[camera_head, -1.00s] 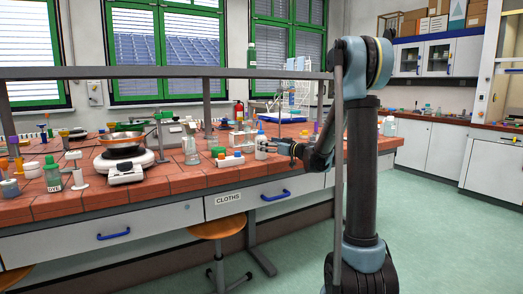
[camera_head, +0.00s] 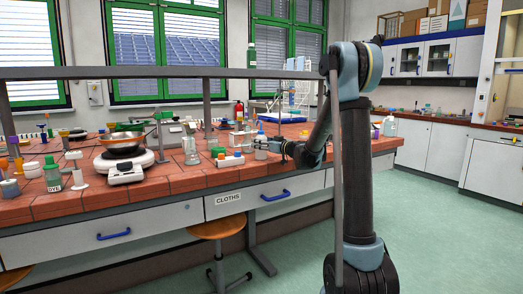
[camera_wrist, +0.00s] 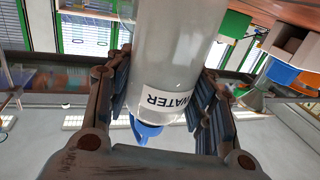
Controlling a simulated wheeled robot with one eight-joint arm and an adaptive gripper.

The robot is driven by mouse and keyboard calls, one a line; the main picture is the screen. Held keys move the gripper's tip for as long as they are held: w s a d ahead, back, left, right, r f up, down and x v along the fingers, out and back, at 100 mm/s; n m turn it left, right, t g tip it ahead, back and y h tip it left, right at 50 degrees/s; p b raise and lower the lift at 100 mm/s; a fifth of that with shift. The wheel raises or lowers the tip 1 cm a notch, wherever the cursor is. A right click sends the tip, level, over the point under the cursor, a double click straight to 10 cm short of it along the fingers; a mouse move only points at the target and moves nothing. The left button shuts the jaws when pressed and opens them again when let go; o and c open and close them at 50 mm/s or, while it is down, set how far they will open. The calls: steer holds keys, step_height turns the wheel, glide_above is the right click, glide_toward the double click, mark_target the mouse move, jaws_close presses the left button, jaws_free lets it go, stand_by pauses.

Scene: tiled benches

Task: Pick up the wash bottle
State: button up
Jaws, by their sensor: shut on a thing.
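The wash bottle (camera_head: 261,146) is whitish with a blue top and stands upright on the tiled bench near its front edge in the head view. In the wrist view the wash bottle (camera_wrist: 172,55) is large and close, appears upside down, and shows a "WATER" label and a blue cap. My gripper (camera_head: 272,147) reaches it from the right. In the wrist view my gripper (camera_wrist: 160,105) has a dark finger along each side of the bottle and is shut on it. I cannot tell any gap under the bottle.
A grey shelf bar (camera_head: 170,73) runs above the bench.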

step_height(320, 180, up, 10)
stand_by(0.8)
